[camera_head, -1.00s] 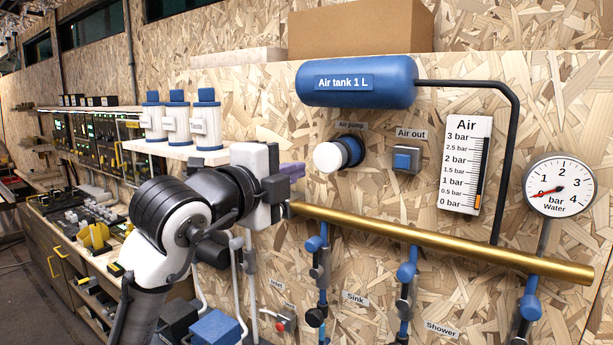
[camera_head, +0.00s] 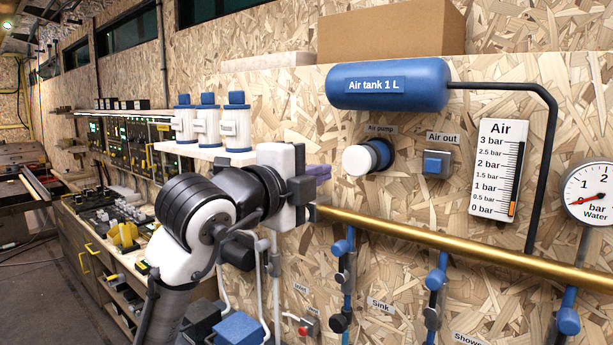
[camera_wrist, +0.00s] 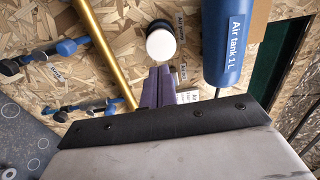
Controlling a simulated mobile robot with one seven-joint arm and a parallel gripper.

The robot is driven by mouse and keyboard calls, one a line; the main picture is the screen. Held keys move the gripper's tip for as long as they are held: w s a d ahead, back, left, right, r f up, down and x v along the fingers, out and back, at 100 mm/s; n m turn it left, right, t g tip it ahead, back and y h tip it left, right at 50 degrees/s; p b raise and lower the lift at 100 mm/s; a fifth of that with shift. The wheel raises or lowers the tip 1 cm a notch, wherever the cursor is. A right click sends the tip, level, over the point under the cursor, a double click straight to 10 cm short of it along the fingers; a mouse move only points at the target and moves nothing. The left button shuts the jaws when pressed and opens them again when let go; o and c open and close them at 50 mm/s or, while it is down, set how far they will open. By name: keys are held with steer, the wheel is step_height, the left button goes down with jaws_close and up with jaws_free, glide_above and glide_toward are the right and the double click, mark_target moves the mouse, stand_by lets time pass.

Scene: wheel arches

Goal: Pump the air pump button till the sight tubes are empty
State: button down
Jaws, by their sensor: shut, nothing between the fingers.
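The air pump button (camera_head: 358,159) is a round white cap on a blue and black collar, on the chipboard wall under the "Air pump" label. It also shows in the wrist view (camera_wrist: 161,42). My gripper (camera_head: 322,172) has its purple fingers together, empty, left of the button and slightly lower. In the wrist view the fingertips (camera_wrist: 160,70) lie just below the white cap in the picture; I see no clear contact. I cannot make out any part clearly marked as a sight tube.
The blue air tank (camera_head: 388,85) hangs above the button. A square blue "Air out" button (camera_head: 437,164) is to its right. A brass pipe (camera_head: 430,236) runs below, with blue-handled valves under it. White canisters (camera_head: 237,125) stand on a shelf at left. The water gauge (camera_head: 592,193) is cut off at right.

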mark_target(354, 162)
steer(key=shift+p+x, duration=0.4)
steer(key=shift+x, duration=3.2)
steer(key=shift+w+d, duration=0.1)
steer(key=shift+p+x, duration=0.4)
steer(key=shift+x, duration=1.2)
steer(key=shift+b+v, duration=0.35)
steer(key=shift+v, duration=1)
steer(key=shift+s+a, duration=0.35)
steer(key=shift+s, duration=0.1)
steer(key=shift+w+d, duration=0.1)
steer(key=shift+w, duration=0.05)
